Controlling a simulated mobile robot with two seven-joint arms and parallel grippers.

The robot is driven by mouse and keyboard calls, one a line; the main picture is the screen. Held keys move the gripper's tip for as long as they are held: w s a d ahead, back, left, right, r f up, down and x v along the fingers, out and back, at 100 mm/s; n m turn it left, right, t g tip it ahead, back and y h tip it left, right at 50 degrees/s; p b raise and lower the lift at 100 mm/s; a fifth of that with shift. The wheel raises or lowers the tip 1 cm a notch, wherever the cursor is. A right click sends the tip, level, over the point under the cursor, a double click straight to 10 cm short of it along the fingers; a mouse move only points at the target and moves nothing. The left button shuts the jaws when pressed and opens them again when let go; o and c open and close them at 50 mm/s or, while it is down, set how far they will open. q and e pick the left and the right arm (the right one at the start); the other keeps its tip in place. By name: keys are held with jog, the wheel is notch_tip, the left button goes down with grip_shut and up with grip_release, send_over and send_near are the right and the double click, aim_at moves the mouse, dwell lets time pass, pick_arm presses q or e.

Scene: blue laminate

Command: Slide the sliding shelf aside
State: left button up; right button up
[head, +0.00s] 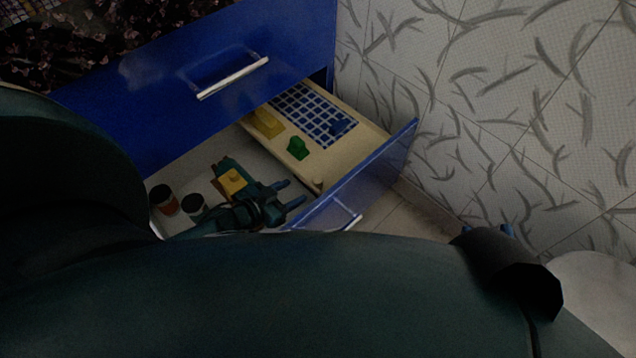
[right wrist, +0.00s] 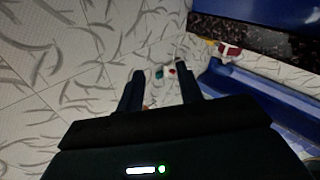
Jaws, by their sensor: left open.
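The sliding shelf (head: 347,151) is a cream tray with a blue grid panel, lying across the right part of the open blue drawer (head: 372,177). A small pale knob (head: 318,183) stands at its near corner. On the shelf are a yellow block (head: 268,123), a green piece (head: 298,148) and a small blue piece (head: 339,127). My left gripper (head: 294,194) is inside the drawer, open, its two fingers pointing right, a little left of the knob. I cannot tell whether it touches the shelf. My right gripper (right wrist: 160,90) is open and empty, away from the drawer.
Two dark-lidded jars, one left (head: 163,199) and one right (head: 194,207), stand on the drawer floor at the left. A yellow item (head: 233,181) lies beside my left gripper. A closed blue front with a metal handle (head: 233,77) is above.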

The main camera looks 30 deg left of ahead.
pick_arm(q)
jog(key=b+x, duration=0.6)
jog(key=x, duration=0.4)
jog(key=shift+s+f, duration=0.1)
jog(key=shift+f, duration=0.05)
jog(key=shift+w+d+b, duration=0.2)
jog(key=shift+w+b, duration=0.2)
jog(key=shift+w, duration=0.05)
pick_arm(e)
jog(key=shift+w+a+m+t+y, duration=0.2)
jog(key=shift+a+m+t+y, duration=0.35)
jog(key=shift+a+y, duration=0.3)
pick_arm(q)
jog(key=shift+c, duration=0.5)
pick_arm(e)
jog(key=shift+d, duration=0.15)
pick_arm(q)
grip_shut()
